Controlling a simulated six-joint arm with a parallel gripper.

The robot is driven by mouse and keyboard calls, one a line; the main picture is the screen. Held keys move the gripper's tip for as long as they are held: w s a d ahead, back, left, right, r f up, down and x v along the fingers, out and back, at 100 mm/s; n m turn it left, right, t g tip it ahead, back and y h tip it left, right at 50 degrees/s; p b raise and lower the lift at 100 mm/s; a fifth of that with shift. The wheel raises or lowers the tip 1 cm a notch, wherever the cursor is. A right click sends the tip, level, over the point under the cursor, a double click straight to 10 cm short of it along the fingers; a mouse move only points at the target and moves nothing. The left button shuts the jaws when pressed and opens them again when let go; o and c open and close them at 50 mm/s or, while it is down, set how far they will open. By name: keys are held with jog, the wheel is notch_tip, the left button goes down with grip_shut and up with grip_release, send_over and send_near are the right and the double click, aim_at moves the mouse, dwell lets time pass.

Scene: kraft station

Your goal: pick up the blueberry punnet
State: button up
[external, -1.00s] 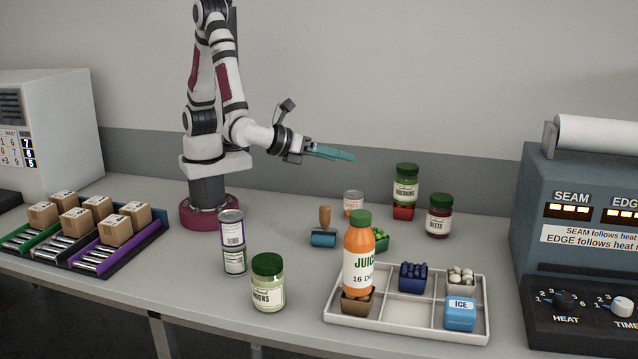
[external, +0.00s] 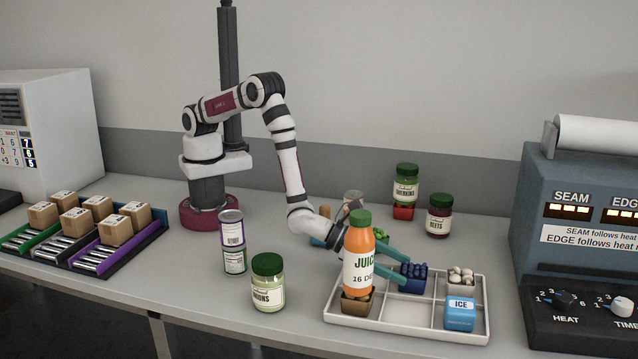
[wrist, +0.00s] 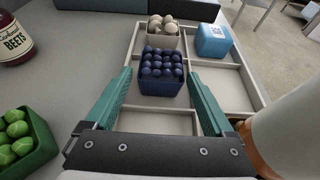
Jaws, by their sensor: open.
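The blueberry punnet (external: 413,283) is a dark blue box heaped with round blue berries. It stands in a back compartment of the white divided tray (external: 406,338). In the wrist view the punnet (wrist: 161,84) is centred just beyond the fingertips. My gripper (external: 405,267) has teal fingers and reaches in low from the left, behind the juice bottle, with its tips by the punnet. In the wrist view my gripper (wrist: 159,78) is open, one finger toward each side of the punnet, with nothing held between them. The bottle hides part of the gripper in the external view.
A punnet of pale round items (external: 461,277) and a blue ice box (external: 460,314) occupy the tray's right side. A green punnet (wrist: 22,142) and a beets jar (external: 438,217) stand behind.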

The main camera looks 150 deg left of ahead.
aim_at(411, 269)
jog(key=x, duration=0.3)
jog(key=shift+w+a, duration=0.15)
jog(key=shift+w, duration=0.1)
jog(key=shift+r, duration=0.1)
jog(key=c, duration=1.2)
